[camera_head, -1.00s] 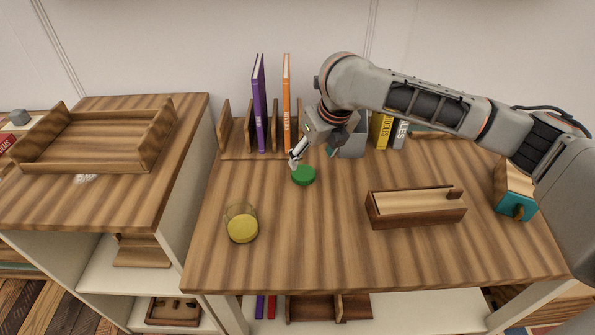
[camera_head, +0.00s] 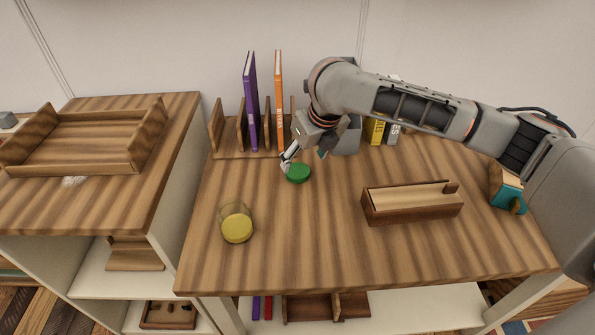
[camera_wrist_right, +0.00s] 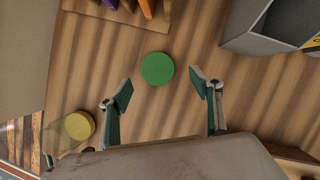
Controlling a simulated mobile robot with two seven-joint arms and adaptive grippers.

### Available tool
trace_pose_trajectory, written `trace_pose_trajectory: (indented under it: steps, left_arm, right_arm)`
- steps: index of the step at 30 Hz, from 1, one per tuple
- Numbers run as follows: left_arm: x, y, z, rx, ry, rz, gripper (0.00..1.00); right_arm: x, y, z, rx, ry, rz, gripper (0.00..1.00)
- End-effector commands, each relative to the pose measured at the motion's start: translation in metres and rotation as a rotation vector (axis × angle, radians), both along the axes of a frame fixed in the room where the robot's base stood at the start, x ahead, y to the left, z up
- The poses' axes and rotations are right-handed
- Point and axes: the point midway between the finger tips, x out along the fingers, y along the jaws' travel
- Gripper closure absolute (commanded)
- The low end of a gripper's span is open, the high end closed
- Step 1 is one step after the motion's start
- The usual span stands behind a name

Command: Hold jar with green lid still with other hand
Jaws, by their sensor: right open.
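The green lid (camera_head: 298,174) is a round disc near the back middle of the table in the head view; little or no jar body shows under it. In the right wrist view the green lid (camera_wrist_right: 157,68) lies just beyond the fingertips, between their lines. My right gripper (camera_head: 289,164) is open and empty, close to the lid's back left side in the head view. Its two fingers (camera_wrist_right: 162,86) are spread wide in the wrist view, with no visible contact. My left gripper is out of view.
A clear glass jar with a yellow disc (camera_head: 237,229) stands front left. A wooden box (camera_head: 412,206) lies to the right. A rack with a purple book (camera_head: 251,100) and an orange book (camera_head: 279,95), and a grey bin (camera_head: 347,138), stand behind. The table's front middle is clear.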

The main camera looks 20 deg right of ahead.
Motion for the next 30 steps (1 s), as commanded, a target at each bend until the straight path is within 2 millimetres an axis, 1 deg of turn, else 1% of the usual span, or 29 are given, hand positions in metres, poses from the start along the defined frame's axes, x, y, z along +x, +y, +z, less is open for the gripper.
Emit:
trace_pose_trajectory:
  steps: [6,9,11,13,16,23,27,30]
  left_arm:
    - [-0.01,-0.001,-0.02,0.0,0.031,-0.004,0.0]
    - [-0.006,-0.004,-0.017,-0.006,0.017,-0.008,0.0]
    - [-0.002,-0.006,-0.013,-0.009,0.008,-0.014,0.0]
    - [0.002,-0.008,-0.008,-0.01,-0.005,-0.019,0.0]
    - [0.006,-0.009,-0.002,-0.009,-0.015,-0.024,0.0]
    - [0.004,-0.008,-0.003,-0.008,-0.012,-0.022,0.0]
    - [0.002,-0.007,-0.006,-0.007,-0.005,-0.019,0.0]
    - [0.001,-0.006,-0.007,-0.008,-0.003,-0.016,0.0]
  right_arm:
    - [0.005,0.006,-0.029,0.001,0.011,0.001,0.36]
    - [0.01,0.008,-0.045,0.0,0.013,0.0,0.36]
    - [0.013,0.008,-0.051,-0.001,0.011,-0.001,0.36]
    - [0.015,0.008,-0.053,-0.001,0.008,0.0,0.36]
    - [0.017,0.008,-0.05,-0.001,0.002,0.001,0.36]
    - [0.017,0.008,-0.048,-0.001,0.0,0.001,0.36]
    - [0.017,0.008,-0.049,-0.001,0.0,0.001,0.65]
    - [0.017,0.008,-0.049,-0.001,0.001,0.001,0.65]
